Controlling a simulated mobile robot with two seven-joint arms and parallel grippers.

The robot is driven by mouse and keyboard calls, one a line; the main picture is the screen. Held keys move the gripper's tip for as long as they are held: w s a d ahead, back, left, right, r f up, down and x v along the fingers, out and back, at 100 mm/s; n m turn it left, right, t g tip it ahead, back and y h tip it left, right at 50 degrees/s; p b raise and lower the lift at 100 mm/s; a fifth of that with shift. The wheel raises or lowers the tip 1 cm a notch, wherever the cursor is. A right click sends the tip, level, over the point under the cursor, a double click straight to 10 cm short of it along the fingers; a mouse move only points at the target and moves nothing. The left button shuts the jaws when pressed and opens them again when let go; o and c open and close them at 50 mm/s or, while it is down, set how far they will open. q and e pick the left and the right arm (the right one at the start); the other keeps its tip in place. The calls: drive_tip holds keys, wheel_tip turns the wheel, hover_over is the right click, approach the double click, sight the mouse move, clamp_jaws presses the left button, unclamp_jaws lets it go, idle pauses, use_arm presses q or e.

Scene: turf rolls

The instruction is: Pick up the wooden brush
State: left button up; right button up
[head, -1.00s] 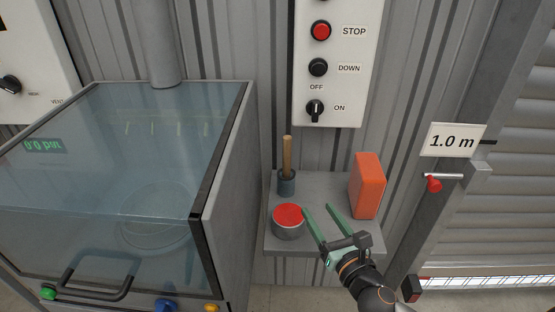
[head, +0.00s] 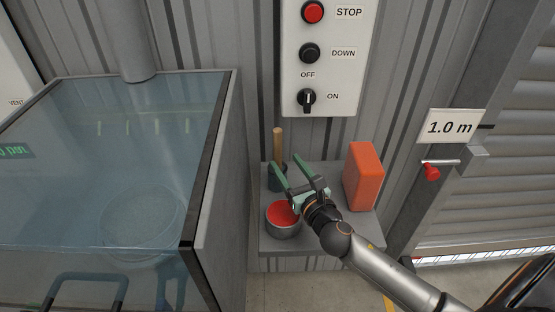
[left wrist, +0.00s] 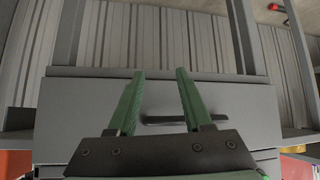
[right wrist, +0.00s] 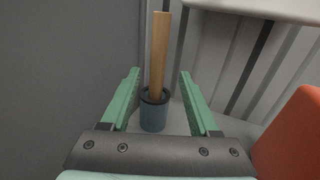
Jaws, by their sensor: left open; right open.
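The wooden brush (head: 278,146) stands upright in a dark blue-grey cup at the back left of a small grey shelf; only its light wooden handle shows, and its lower end is hidden in the cup. It also shows in the right wrist view (right wrist: 159,55), ahead of the fingers and a little left of centre. My right gripper (head: 285,172) is open and empty, close in front of the brush and cup, with no visible contact. My left gripper (left wrist: 160,75) is open and empty, facing a grey panel with a dark handle; it is outside the head view.
The cup (right wrist: 153,112) holds the brush. A round grey tin with a red top (head: 283,218) sits in front of it. An orange block (head: 364,176) stands at the right of the shelf (head: 335,228). A glass-fronted cabinet (head: 215,180) borders the left, a ribbed wall the back.

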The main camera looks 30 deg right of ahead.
sight(279, 154)
drive_tip(key=shift+w+r, duration=0.2)
drive_tip(key=shift+w, duration=2.5)
clamp_jaws()
